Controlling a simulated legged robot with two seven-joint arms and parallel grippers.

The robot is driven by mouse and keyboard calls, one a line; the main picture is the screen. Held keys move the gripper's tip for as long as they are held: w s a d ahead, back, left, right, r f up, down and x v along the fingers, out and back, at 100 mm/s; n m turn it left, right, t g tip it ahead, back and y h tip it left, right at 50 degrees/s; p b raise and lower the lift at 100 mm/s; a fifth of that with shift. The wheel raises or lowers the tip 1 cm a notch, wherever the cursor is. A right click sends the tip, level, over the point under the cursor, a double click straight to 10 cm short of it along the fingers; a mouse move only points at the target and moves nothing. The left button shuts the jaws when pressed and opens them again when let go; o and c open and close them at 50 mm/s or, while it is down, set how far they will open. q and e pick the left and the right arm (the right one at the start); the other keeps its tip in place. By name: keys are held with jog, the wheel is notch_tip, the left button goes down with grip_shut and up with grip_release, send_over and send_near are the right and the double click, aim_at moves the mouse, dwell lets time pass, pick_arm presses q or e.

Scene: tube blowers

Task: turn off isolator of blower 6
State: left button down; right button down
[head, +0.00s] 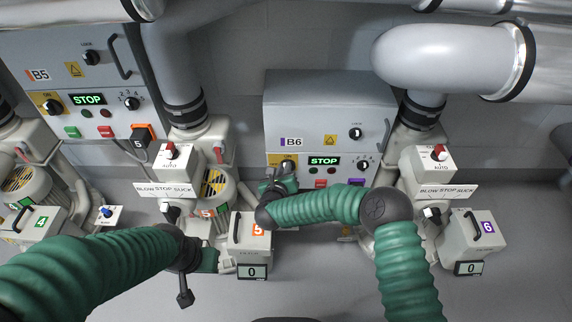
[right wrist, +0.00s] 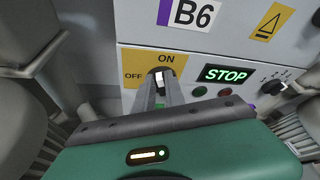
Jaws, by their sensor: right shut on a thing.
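The blower 6 control cabinet (head: 320,105), labelled B6, stands at the back centre. Its isolator, a rotary knob on a yellow plate (right wrist: 139,66) marked ON and OFF, is at the left of the panel. The knob (right wrist: 160,75) has its pale mark pointing up toward ON. My right gripper (right wrist: 161,88) is shut on the knob, its fingers on both sides. In the head view my right gripper (head: 281,180) partly hides the isolator. The STOP display (right wrist: 225,74) glows green. My left gripper (head: 206,261) is low at left centre, away from the cabinet; its jaws are unclear.
The B5 cabinet (head: 75,50) with its own isolator stands at left. Blower units with BLOW STOP SUCK signs (head: 447,191) and pipes flank the B6 cabinet. Boxes numbered 5 and 6 (head: 470,240) stand low in front. The grey floor at front centre is clear.

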jog(key=shift+a+f+n+h+p, duration=0.15)
jog(key=shift+a+n+h+p, duration=0.2)
jog(key=shift+n+h+p, duration=0.35)
jog(key=c, duration=1.4)
grip_release()
jog(key=shift+f, duration=0.1)
